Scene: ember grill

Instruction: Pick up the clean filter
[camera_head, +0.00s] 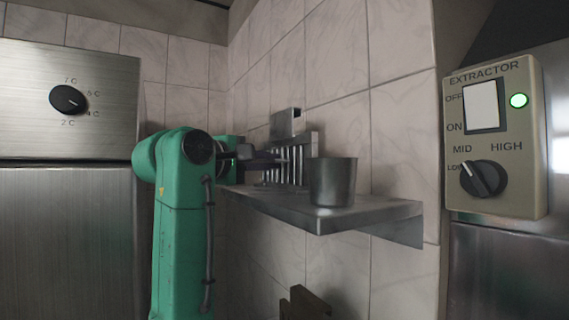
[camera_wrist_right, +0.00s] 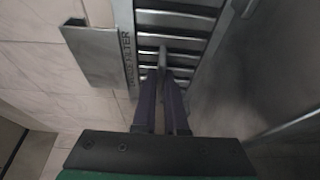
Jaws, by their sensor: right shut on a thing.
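The clean filter (camera_head: 299,158) is a grey metal panel with slats, standing upright on the wall shelf near its far end. In the right wrist view the filter (camera_wrist_right: 172,18) shows its slats and a frame edge with lettering that reads "FILTER". My right gripper (camera_head: 280,157) reaches the filter from the left, on a green arm. In the right wrist view its two dark fingers (camera_wrist_right: 163,85) are closed around a small upright part at the middle of the slats. My left gripper is in neither view.
A metal shelf (camera_head: 370,213) is fixed to the tiled wall. A metal cup (camera_head: 333,182) stands on it, right of the filter. A metal plate (camera_head: 286,124) shows behind the filter. An extractor control box (camera_head: 493,138) is at right, a steel cabinet (camera_head: 65,230) at left.

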